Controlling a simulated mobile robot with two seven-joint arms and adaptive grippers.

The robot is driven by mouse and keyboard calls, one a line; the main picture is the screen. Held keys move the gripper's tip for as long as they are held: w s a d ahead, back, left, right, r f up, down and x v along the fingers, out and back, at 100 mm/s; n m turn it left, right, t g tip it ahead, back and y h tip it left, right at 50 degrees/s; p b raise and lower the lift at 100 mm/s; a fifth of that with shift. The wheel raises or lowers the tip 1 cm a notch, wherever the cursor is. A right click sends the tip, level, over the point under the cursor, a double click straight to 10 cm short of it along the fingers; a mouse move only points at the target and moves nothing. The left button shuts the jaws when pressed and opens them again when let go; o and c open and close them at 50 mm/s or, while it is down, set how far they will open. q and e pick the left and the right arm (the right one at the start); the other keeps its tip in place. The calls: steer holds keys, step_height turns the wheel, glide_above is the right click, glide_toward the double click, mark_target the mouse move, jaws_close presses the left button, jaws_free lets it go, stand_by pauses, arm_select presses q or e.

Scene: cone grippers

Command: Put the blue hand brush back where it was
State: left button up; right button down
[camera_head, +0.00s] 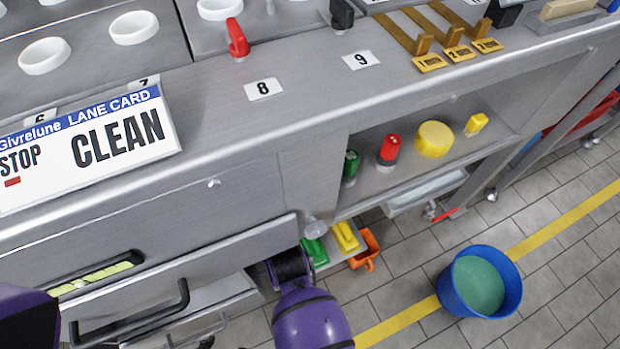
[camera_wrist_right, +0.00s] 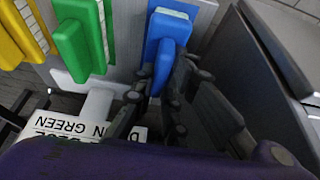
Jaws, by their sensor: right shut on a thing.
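In the right wrist view the blue hand brush (camera_wrist_right: 167,38) lies against a grey panel, to the right of a green brush (camera_wrist_right: 82,45) and a yellow brush (camera_wrist_right: 22,35). My right gripper (camera_wrist_right: 155,85) is shut on its handle end; the fingers partly hide it. In the head view my right gripper (camera_head: 291,266) is low by the cabinet front, and the blue brush is hidden there. The green brush (camera_head: 316,250) and yellow brush (camera_head: 346,237) show just beyond it. My left arm shows only at the lower left edge; its gripper is out of view.
A white label card (camera_wrist_right: 75,130) is below the green brush. An orange object (camera_head: 366,249) is beside the yellow brush. A blue bucket (camera_head: 480,282) stands on the tiled floor to the right.

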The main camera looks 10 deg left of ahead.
steer(key=c, duration=1.7)
jaws_free()
steer(key=shift+c, duration=0.2)
steer(key=shift+s+r, duration=0.1)
steer(key=shift+r, duration=0.15)
steer(key=p+v, duration=0.1)
steer(key=v, duration=0.1)
steer(key=shift+d+r+p, duration=0.1)
steer(key=shift+r+p, duration=0.25)
steer(key=shift+r, duration=0.05)
steer(key=s+d+p, duration=0.3)
steer(key=s+d, duration=0.3)
steer(key=s, duration=0.4)
steer(key=shift+d+f, duration=0.2)
steer(key=shift+d, duration=0.2)
